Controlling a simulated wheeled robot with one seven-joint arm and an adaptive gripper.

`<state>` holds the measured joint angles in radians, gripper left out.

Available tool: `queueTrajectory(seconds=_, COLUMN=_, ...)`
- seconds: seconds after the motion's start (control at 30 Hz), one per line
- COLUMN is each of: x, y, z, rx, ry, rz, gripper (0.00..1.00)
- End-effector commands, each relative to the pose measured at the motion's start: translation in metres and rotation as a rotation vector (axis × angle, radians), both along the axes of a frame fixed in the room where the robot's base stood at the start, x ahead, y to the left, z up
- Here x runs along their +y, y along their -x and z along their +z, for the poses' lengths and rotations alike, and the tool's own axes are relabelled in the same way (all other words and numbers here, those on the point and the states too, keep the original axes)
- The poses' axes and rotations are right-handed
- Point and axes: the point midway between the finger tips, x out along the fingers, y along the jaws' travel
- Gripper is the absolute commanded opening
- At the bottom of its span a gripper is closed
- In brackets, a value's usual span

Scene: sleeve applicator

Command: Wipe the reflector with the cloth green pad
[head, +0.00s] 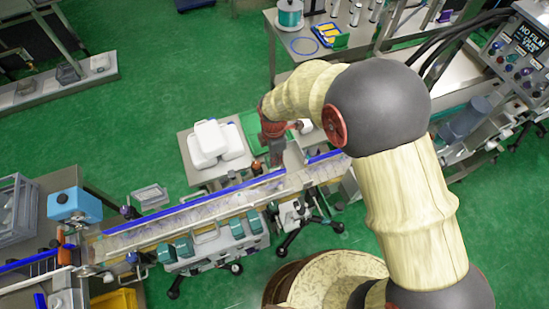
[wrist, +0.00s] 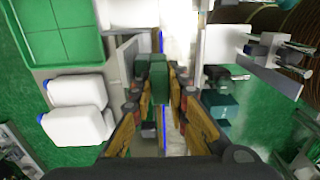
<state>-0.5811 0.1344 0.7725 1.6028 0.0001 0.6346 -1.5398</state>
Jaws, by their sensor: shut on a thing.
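My gripper (head: 276,150) is above the near edge of the side table, beside the conveyor's blue rail, in the head view. In the wrist view my gripper (wrist: 157,90) has its two fingers closed on a dark green block, which looks like the cloth green pad (wrist: 158,72). The pad is held between the fingertips, over the conveyor edge. In the head view I cannot make out the pad at the fingertips. I cannot tell for sure which part is the reflector; a pale upright plate (wrist: 126,62) stands just left of the pad in the wrist view.
White jugs (head: 209,141) and a green tray (head: 253,126) are on the side table left of my gripper. The conveyor (head: 190,222) with its blue rail runs below it. Metal brackets (wrist: 270,60) stick out on the right in the wrist view.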

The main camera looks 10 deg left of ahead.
Motion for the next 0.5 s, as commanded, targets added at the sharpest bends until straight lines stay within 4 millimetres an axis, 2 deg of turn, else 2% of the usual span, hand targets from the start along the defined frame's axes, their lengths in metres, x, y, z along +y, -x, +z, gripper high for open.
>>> queueTrajectory(seconds=0.3, x=0.0013, y=-0.0035, z=0.0001, rx=0.000, ry=0.000, rz=0.000, gripper=0.00)
queueTrajectory(seconds=0.5, x=-0.0076, y=-0.0091, z=0.0001, rx=-0.001, ry=-0.001, rz=-0.002, gripper=0.00)
